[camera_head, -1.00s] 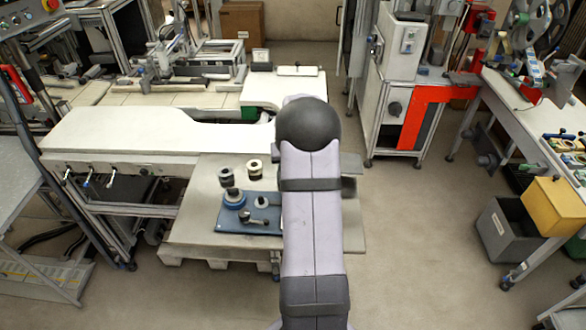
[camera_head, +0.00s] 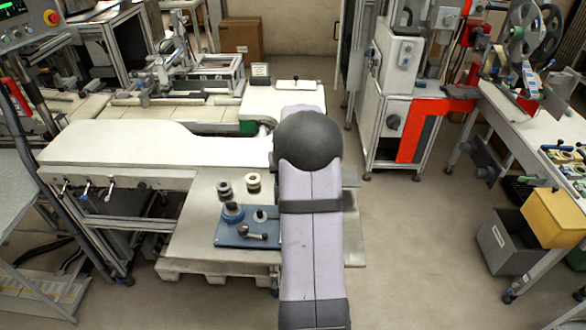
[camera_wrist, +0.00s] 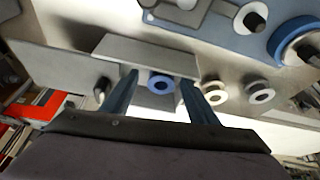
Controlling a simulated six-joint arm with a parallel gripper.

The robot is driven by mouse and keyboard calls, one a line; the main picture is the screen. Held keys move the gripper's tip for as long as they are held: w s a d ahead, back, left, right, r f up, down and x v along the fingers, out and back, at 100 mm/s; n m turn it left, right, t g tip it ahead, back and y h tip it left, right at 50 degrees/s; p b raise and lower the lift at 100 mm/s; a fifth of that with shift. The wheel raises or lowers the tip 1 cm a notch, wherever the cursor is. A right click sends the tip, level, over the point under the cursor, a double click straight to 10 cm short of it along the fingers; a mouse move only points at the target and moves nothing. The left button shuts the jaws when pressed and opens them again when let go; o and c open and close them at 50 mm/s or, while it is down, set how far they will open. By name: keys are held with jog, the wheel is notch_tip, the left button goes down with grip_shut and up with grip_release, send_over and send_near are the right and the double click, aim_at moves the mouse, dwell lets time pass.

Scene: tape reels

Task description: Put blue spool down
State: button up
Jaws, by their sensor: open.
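In the wrist view, the blue spool (camera_wrist: 161,84) with a pale centre is between the two fingers of my gripper (camera_wrist: 158,78). The fingers are apart, with a gap visible on each side of the spool. It appears to rest on the light surface, in line with two pale spools; its exact contact is hard to tell. In the head view, my arm hides my gripper and this spool.
Two small spools (camera_head: 253,182) (camera_head: 224,189) stand on the light table (camera_head: 195,225). A blue plate (camera_head: 228,240) holds a larger blue ring, a small post and a black-knobbed handle. A grey bar (camera_wrist: 150,53) lies just beyond the fingers.

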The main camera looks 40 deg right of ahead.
jog(key=b+v, duration=0.2)
jog(key=v, duration=0.7)
jog(key=shift+r, duration=0.35)
jog(key=s+a+f+n, duration=0.1)
jog(key=a, duration=0.5)
jog(key=s+a+f+n+g+y, duration=0.1)
jog(key=a+f, duration=0.1)
jog(key=a, duration=0.5)
jog(key=s+a+f+n+y, duration=0.1)
jog(key=a+f, duration=0.1)
jog(key=a, duration=0.4)
jog(key=shift+s+a+n, duration=0.25)
jog(key=shift+s+n, duration=0.05)
jog(key=shift+s, duration=0.1)
jog(key=s+a+f+n+g, duration=0.2)
jog(key=s+a+f, duration=0.3)
jog(key=s+a, duration=0.8)
jog(key=shift+s+n+g+y, duration=0.3)
jog(key=shift+n+y, duration=0.1)
jog(key=shift+n, duration=0.5)
jog(key=shift+f, duration=0.15)
notch_tip(320, 180, down, 2)
jog(key=b, duration=0.2)
jog(key=shift+f+b, duration=0.2)
jog(key=shift+b, duration=0.2)
